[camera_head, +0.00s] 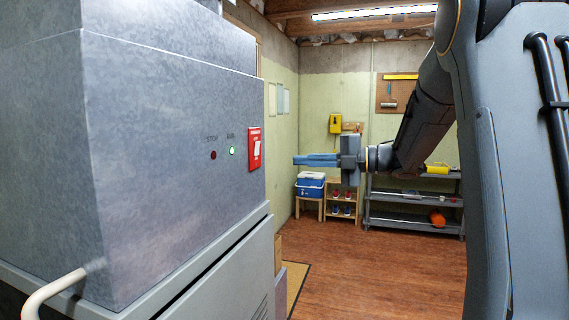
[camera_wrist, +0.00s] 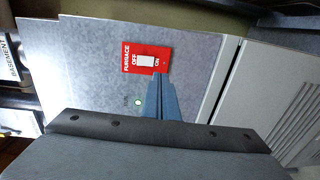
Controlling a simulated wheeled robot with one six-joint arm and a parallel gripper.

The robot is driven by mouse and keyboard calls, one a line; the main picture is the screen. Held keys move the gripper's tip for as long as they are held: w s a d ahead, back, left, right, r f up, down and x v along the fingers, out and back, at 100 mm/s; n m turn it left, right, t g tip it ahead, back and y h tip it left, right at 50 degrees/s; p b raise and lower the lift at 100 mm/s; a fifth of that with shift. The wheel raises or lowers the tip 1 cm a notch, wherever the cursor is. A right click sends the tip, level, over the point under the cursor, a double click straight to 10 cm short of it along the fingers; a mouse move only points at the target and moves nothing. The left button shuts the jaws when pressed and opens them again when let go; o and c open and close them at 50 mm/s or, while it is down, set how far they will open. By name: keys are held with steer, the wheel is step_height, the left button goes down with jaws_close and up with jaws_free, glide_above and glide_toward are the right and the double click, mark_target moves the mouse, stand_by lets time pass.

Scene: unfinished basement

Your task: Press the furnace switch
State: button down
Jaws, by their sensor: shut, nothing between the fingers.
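The furnace switch is a red plate (camera_head: 255,149) on the right part of the grey furnace's (camera_head: 170,130) front face. In the wrist view the red plate (camera_wrist: 146,58) reads FURNACE, OFF and ON, with a white rocker (camera_wrist: 145,61) in its middle. My gripper (camera_head: 296,160) is shut and empty, its blue fingers pointing left toward the furnace. In the head view a gap shows between the fingertips and the plate. In the wrist view the fingertips (camera_wrist: 160,76) overlap the plate's lower edge near ON; I cannot tell the depth there.
A green lamp (camera_head: 232,150) is lit and a dark red lamp (camera_head: 213,155) is beside it. A pale handle (camera_head: 50,296) juts out at lower left. A cooler (camera_head: 311,184) and shelves (camera_head: 413,205) stand at the back. The wooden floor between is clear.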

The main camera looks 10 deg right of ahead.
steer(key=v, duration=0.3)
steer(key=shift+s+d+f+b, duration=0.2)
steer(key=shift+d+f+b, duration=0.15)
steer(key=shift+d+b, duration=0.05)
steer(key=w+f+m+t+h, duration=0.5)
steer(key=w+m+h, duration=0.2)
steer(key=m, duration=0.4)
step_height(320, 180, down, 7)
steer(key=s+m+h, duration=0.2)
steer(key=m+h, duration=0.3)
steer(key=m, duration=0.1)
steer(key=s+a+f+m+g+h, duration=0.25)
steer(key=s+f+m+g, duration=0.55)
steer(key=s+f, duration=0.8)
steer(key=s+a+f+m+g, duration=0.2)
steer(key=s+f+g, duration=0.1)
steer(key=s, duration=0.5)
steer(key=s+a+f+m+g, duration=0.2)
steer(key=s+a+f, duration=0.1)
steer(key=s, duration=0.6)
steer(key=shift+s+a+f+g, duration=0.15)
steer(key=shift+s+g, duration=0.1)
steer(key=shift+g, duration=0.15)
